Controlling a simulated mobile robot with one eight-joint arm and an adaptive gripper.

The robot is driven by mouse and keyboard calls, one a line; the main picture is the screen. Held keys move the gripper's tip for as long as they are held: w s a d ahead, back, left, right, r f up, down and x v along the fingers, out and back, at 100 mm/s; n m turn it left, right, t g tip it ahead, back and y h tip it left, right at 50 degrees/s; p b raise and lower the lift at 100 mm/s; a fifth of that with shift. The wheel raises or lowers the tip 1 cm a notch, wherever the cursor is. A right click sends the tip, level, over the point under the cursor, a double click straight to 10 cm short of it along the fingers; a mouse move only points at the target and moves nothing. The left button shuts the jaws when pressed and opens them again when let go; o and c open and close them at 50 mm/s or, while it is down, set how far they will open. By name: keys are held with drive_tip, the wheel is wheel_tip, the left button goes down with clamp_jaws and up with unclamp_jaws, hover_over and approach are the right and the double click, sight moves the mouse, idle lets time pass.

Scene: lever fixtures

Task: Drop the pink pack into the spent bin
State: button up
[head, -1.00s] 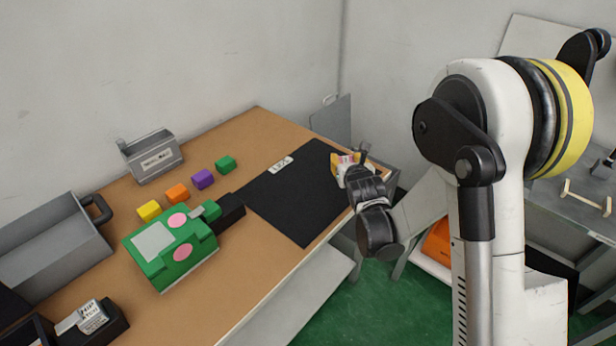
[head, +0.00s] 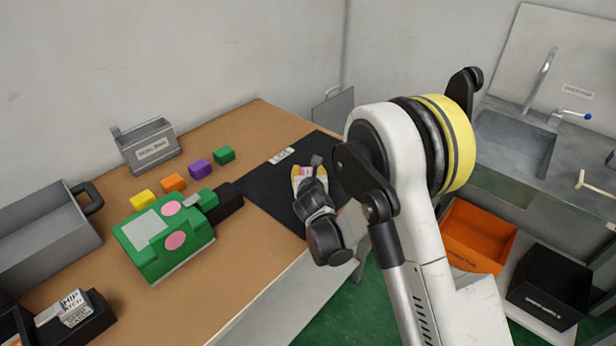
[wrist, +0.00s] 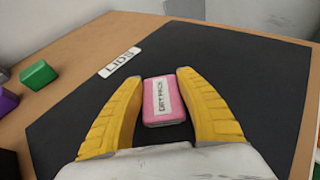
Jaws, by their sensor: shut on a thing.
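The pink pack (wrist: 163,101), a small block with a white label reading "DRY PACK", sits between the yellow fingertips of my gripper (wrist: 160,80) in the wrist view. My gripper is shut on it, above the black mat (wrist: 240,60). In the head view my gripper (head: 309,170) is over the right part of the mat, and the pack is too small to make out clearly. An orange bin (head: 478,235) and a black bin (head: 550,285) with a label stand low at the right. I cannot read which one is the spent bin.
A green machine with pink discs (head: 165,240), several coloured cubes (head: 200,168) and a grey labelled bin (head: 150,148) stand on the wooden table. A "LIDS" label (wrist: 119,62) lies on the mat. A sink counter (head: 515,140) is at the right, above the low bins.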

drive_tip(key=shift+f, duration=0.15)
drive_tip(key=shift+f, duration=0.1)
drive_tip(key=o, duration=1.1)
